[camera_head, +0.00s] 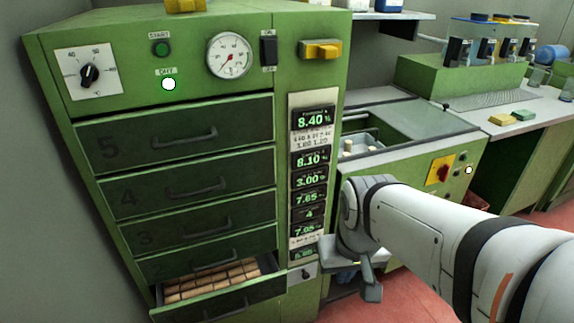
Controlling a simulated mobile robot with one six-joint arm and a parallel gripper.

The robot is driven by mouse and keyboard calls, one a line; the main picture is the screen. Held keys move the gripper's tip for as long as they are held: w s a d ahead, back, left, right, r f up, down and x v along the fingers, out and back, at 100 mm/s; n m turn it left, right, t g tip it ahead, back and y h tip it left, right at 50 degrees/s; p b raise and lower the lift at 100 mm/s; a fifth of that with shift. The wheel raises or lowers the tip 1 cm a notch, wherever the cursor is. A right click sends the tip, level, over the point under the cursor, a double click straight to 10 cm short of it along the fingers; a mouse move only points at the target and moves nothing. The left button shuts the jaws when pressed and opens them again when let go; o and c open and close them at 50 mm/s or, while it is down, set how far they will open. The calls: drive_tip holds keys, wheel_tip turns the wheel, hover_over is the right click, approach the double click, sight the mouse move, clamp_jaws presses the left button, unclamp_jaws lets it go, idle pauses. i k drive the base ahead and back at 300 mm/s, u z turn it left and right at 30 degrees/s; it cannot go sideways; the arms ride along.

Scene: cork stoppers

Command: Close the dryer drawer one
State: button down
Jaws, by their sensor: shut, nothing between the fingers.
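The green dryer cabinet (60,20) stands at the left, with dark drawers stacked down its front. The lowest drawer, drawer one (276,284), is pulled out and its number is not readable. Rows of cork stoppers (215,281) lie inside it. Its handle (225,310) is near the bottom edge of the picture. Drawers 5, 4, 3 and 2 above it look closed. My gripper (369,286) is shut and empty, to the right of the open drawer and apart from it.
A column of lit displays (311,160) runs down the dryer's right side. A green machine (415,150) with a red switch and an open bin stands behind my arm. A bench (535,115) with jars is at the far right. Reddish floor (400,300) shows below.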

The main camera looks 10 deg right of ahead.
sight(213, 295)
drive_tip(key=u, duration=1.1)
drive_tip(key=k, duration=0.75)
drive_tip(key=z, duration=1.05)
drive_tip(key=i, duration=0.5)
